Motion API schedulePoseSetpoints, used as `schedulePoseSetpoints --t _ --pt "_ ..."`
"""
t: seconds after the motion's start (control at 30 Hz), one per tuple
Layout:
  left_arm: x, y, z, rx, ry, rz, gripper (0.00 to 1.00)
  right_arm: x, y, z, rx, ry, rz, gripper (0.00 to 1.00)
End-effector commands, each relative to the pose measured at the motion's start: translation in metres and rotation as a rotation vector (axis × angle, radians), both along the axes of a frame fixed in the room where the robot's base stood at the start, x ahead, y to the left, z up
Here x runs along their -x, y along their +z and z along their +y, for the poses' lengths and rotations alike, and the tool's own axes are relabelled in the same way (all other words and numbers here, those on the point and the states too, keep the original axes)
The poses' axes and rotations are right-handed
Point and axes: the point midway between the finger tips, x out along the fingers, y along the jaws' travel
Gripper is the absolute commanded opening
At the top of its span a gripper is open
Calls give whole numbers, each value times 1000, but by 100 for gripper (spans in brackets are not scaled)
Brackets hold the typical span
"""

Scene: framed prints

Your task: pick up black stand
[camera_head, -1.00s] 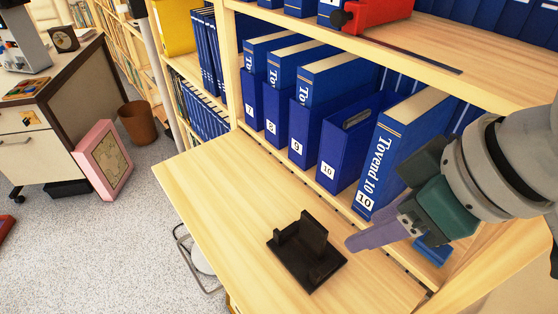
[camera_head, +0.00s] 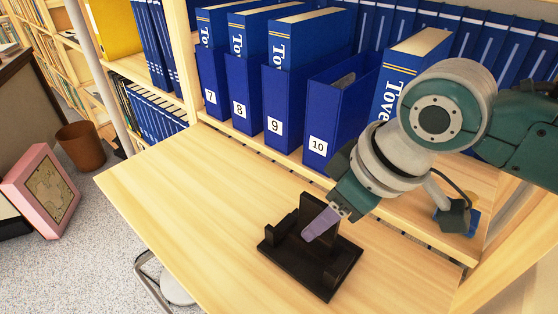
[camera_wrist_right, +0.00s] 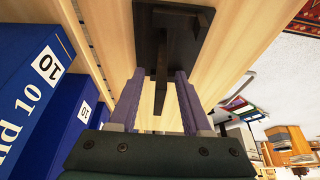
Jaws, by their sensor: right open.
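The black stand (camera_head: 290,262) rests on the light wooden shelf board, with a flat base and an upright back plate. My right gripper (camera_head: 318,228) is over the stand, its purple fingers in front of the upright plate in the head view. In the right wrist view, the open fingers (camera_wrist_right: 158,98) point at the black stand (camera_wrist_right: 168,40), and its thin upright part lies between the lines of the two fingers. I cannot tell whether the fingers touch it. My left gripper is not in view.
Blue numbered binders (camera_head: 285,110) stand in a row behind the stand. The wooden board (camera_head: 180,190) is clear to the left. A pink framed picture (camera_head: 42,190) and a brown bin (camera_head: 82,147) are on the floor at left.

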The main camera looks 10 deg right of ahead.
Motion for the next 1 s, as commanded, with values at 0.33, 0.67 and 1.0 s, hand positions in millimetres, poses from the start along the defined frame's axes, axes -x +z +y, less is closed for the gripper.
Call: schedulePoseSetpoints --t 0.33,0.67,1.0 --pt "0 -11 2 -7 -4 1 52 -8 -22 6 0 1 -2 48" --pt "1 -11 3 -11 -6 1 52 -7 -22 6 0 1 -2 20" --pt "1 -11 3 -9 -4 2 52 -7 -22 6 0 0 -1 0"
